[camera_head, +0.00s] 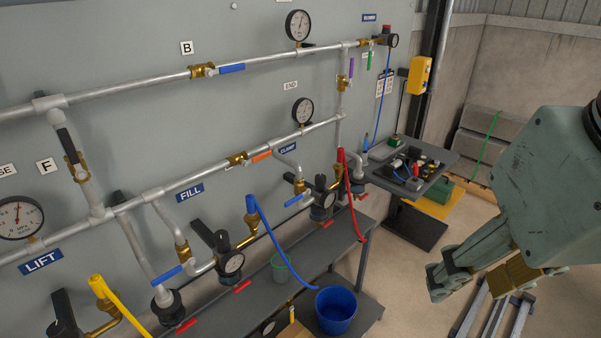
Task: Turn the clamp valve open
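The blue CLAMP label (288,147) is on the grey wall panel at the middle, by the lower pipe. Below it a branch pipe drops to a brass valve (299,187) with a blue lever (295,200), which slants down to the left, across the line of the branch. My gripper (478,283) hangs at the lower right over the floor, well to the right of this valve and touching nothing that I can see. Its fingers point down and left, and their gap is unclear from this angle.
A bench (345,238) runs below the pipes. A cluttered side table (398,184) stands behind, right. Metal rails (494,315) lie below my gripper. Open floor lies between bench and gripper.

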